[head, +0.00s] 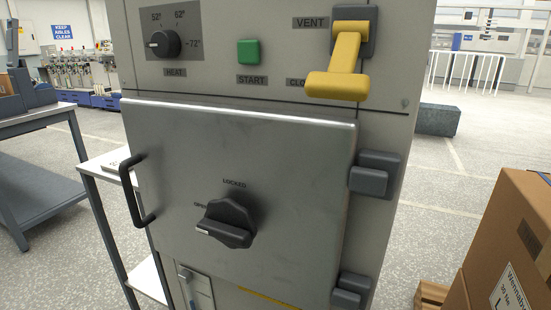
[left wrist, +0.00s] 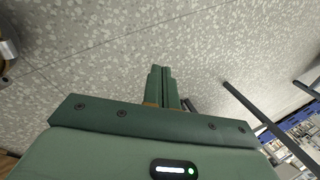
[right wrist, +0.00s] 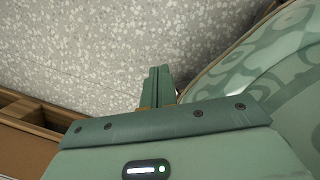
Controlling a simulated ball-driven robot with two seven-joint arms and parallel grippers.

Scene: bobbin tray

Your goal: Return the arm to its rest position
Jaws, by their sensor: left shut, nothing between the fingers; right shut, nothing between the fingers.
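My left gripper (left wrist: 160,73) shows in the left wrist view with its two green fingers together and nothing between them, over bare speckled floor. My right gripper (right wrist: 158,73) shows in the right wrist view, also shut and empty, over the floor. Neither gripper shows in the head view. In the head view a grey cabinet stands in front of me with its door (head: 290,170) closed against the front. The door's dark knob (head: 228,222) has its white mark pointing left, near the left label of its two.
The cabinet carries a yellow lever (head: 340,70), a green start button (head: 248,52) and a heat dial (head: 163,43). A black door handle (head: 133,190) sticks out at left. Cardboard boxes (head: 510,240) stand at right, a grey table (head: 40,118) at left. Open floor lies beyond.

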